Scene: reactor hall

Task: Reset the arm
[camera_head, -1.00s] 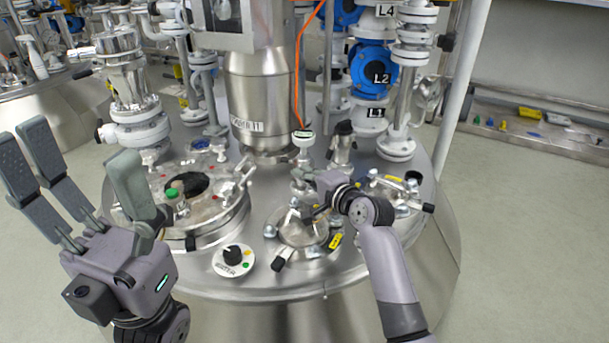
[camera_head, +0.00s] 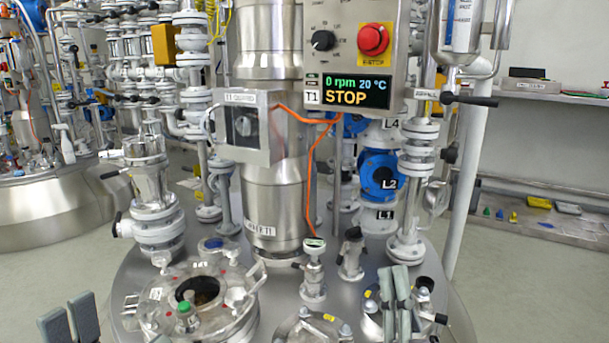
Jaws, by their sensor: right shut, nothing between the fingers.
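My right gripper (camera_head: 395,290) stands at the lower right with its grey fingers pointing up. Its fingers are close together with nothing between them, in front of the fittings on the vessel lid. My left gripper (camera_head: 115,322) is at the bottom left edge. The rest of both arms is below the frame.
The steel reactor lid (camera_head: 340,270) carries an open round manhole (camera_head: 200,290) and several valves. A control panel (camera_head: 355,60) reading STOP, with a red button (camera_head: 372,40), hangs above. Blue-bodied valve L2 (camera_head: 378,176) stands behind. Grey floor (camera_head: 535,275) is clear at right.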

